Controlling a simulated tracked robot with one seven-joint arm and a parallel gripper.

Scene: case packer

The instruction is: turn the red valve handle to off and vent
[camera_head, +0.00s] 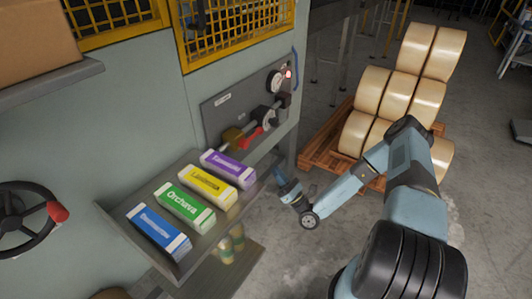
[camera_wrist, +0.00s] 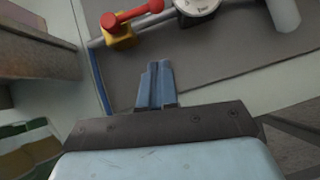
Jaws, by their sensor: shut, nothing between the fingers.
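The red valve handle (camera_head: 250,138) sits on a pipe on the grey panel (camera_head: 228,105) of the machine. In the wrist view the red handle (camera_wrist: 132,15) slants across the yellow valve body (camera_wrist: 119,37), up and to the left of my fingertips. My gripper (camera_wrist: 158,66) is shut and empty, its two blue fingers side by side. A gap separates the fingertips from the handle. In the head view my gripper (camera_head: 280,174) is below and right of the panel, near the shelf's right end; its fingers are hard to make out there.
A sloped shelf (camera_head: 150,238) with several coloured cartons lies below left. A black handwheel (camera_head: 12,222) is at far left. A pallet (camera_head: 313,157) of rolls stands behind my arm.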

